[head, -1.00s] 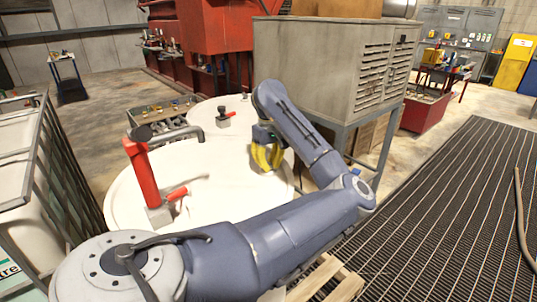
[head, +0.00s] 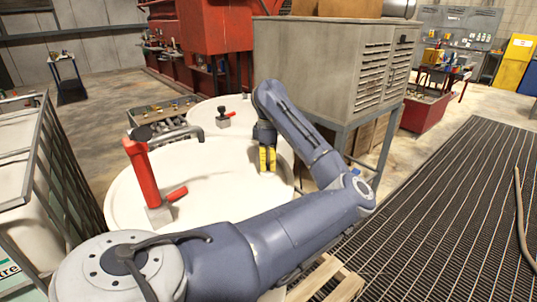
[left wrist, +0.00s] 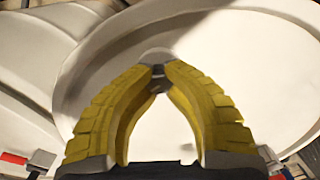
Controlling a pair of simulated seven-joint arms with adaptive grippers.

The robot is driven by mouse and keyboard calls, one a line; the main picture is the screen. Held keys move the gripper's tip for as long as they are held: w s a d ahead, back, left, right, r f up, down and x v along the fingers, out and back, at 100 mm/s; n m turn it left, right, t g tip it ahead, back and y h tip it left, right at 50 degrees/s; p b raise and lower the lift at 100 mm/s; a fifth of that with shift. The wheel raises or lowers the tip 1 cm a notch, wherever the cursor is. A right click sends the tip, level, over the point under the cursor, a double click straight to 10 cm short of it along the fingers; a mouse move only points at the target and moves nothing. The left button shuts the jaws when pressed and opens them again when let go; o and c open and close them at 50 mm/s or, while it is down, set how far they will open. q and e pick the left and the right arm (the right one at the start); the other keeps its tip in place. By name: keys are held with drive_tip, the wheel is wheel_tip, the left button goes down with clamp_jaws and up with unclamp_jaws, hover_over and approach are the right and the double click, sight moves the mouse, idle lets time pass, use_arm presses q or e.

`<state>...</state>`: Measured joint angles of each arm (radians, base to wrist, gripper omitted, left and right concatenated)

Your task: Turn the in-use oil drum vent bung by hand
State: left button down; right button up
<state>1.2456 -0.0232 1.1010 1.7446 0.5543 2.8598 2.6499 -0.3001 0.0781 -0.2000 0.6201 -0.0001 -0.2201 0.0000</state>
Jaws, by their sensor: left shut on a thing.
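The near white drum (head: 225,205) stands upright, and its pale top also fills much of the left wrist view (left wrist: 250,90). My left gripper (head: 267,170) points down at the right part of this drum's top. In the left wrist view its yellow fingers (left wrist: 158,72) close to a point at their tips. They are shut on a small grey vent bung (left wrist: 155,57), which shows only partly between and beyond the tips. In the head view the fingers hide the bung. My right gripper is in neither view.
A red-handled pump (head: 143,175) with a grey spout rises from the left of the near drum. A second white drum (head: 205,112) with a small tap (head: 223,118) stands behind. A grey louvred cabinet (head: 320,70) stands close behind my left arm. A metal-framed tank (head: 25,190) stands left.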

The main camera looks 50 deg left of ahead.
use_arm(q)
drive_tip(key=shift+d+f+n, duration=0.1)
drive_tip(key=shift+f+n, duration=0.2)
drive_tip(key=shift+n, duration=0.9)
drive_tip(key=c, duration=1.2)
unclamp_jaws()
drive_tip(key=shift+r, duration=0.15)
wheel_tip(320, 180, up, 12)
